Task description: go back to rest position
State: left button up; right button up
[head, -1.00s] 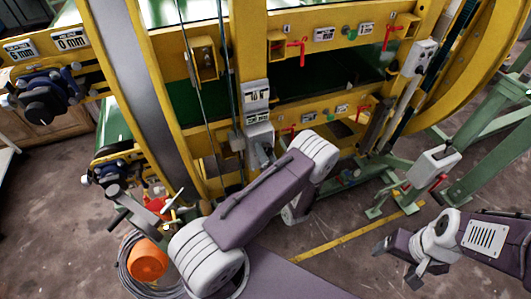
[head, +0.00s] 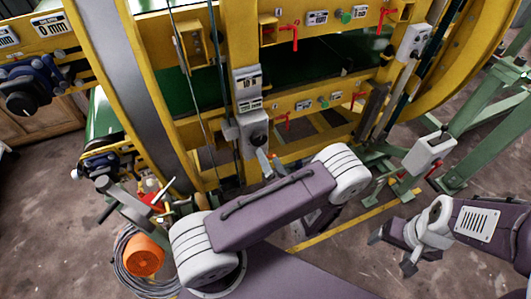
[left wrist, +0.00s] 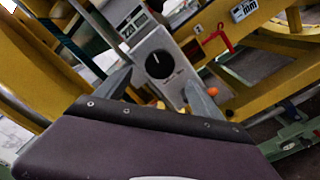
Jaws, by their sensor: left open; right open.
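My left gripper (head: 268,164) shows only in part in the head view, behind my purple arm link, just below a grey control box (head: 253,130). In the left wrist view my left gripper (left wrist: 160,97) has its two grey fingers spread with nothing held. The box with its black dial (left wrist: 159,64) stands beyond and between the fingertips; a gap seems to separate them, but the distance is hard to judge. My right gripper (head: 391,252) is open and empty at the lower right, over the floor.
The large yellow ring machine (head: 180,135) fills the back, with red levers (head: 295,37) and labels. Green stands (head: 473,140) are at the right. An orange reel (head: 143,255) and a coiled cable (head: 128,278) lie at the lower left. Floor is clear at the lower right.

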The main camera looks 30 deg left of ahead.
pick_arm(q)
jog(key=shift+s, duration=0.1)
dwell(0.4)
jog(key=s+a+r+n+g+h, duration=0.1)
jog(key=s+a+n+g, duration=0.3)
jog(key=s+n+g, duration=0.4)
jog(key=s+a+r+n+g+h, duration=0.1)
jog(key=s+a+n+g, duration=0.2)
jog(key=s+n+g, duration=0.55)
jog(key=s+d+f+n+t+h, duration=0.2)
jog(key=d+n+h, duration=0.55)
jog(key=n, duration=0.45)
jog(key=w+d+r+n+t+h, duration=0.3)
jog(key=w+n, duration=0.3)
jog(key=n, duration=0.2)
jog(key=shift+d+r+t+h, duration=0.2)
jog(key=shift+d+t+h, duration=0.2)
jog(key=shift+h, duration=0.25)
jog(key=shift+a, duration=0.15)
